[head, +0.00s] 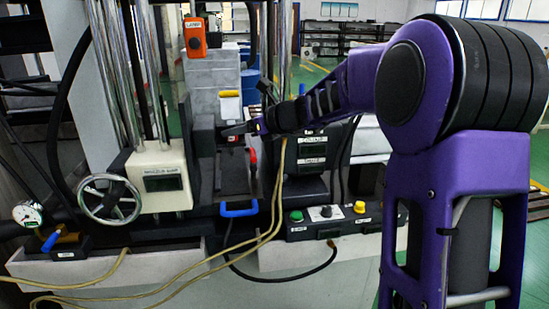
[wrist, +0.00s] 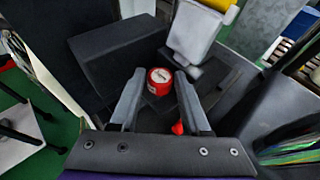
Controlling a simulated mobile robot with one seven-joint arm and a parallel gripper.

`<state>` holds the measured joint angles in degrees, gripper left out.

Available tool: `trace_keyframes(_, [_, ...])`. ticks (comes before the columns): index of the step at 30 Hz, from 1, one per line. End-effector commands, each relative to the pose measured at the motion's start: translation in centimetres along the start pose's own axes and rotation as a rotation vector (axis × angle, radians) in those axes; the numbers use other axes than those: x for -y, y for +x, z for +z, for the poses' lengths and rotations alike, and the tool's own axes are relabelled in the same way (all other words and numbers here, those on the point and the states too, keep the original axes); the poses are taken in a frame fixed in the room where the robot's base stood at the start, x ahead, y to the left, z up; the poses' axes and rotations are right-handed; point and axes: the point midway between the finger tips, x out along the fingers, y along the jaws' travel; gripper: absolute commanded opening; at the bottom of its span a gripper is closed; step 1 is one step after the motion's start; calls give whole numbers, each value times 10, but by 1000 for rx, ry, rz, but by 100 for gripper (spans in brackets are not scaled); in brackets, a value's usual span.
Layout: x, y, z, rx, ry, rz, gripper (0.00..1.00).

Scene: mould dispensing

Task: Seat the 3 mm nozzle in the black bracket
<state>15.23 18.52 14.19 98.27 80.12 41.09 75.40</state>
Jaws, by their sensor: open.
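A red round piece with a white label on its end (wrist: 160,80) lies between the fingertips of my gripper in the wrist view. It looks like the nozzle, but its label is too small to read. My gripper (wrist: 159,95) is open, with one finger on each side of it; I cannot tell whether either finger touches it. In the head view, my gripper (head: 232,130) reaches left to a dark block (head: 204,136), possibly the black bracket. The same dark block fills the left of the wrist view (wrist: 115,55). Whether the red piece sits in a bracket is unclear.
A white box with a yellow top (head: 230,104) stands behind my gripper. A small red part (head: 252,161) is below it. A handwheel (head: 110,199), a blue handle (head: 239,209) and a button panel (head: 330,218) are lower down. Yellowish hoses cross the front.

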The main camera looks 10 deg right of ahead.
Motion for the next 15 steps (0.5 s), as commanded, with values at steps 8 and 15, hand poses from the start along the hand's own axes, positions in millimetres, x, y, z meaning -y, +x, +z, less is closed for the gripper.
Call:
trace_keyframes(8, [7, -10, 20, -2, 6, -20, 76])
trace_keyframes(15, [5, -29, 68, 9, -2, -21, 76])
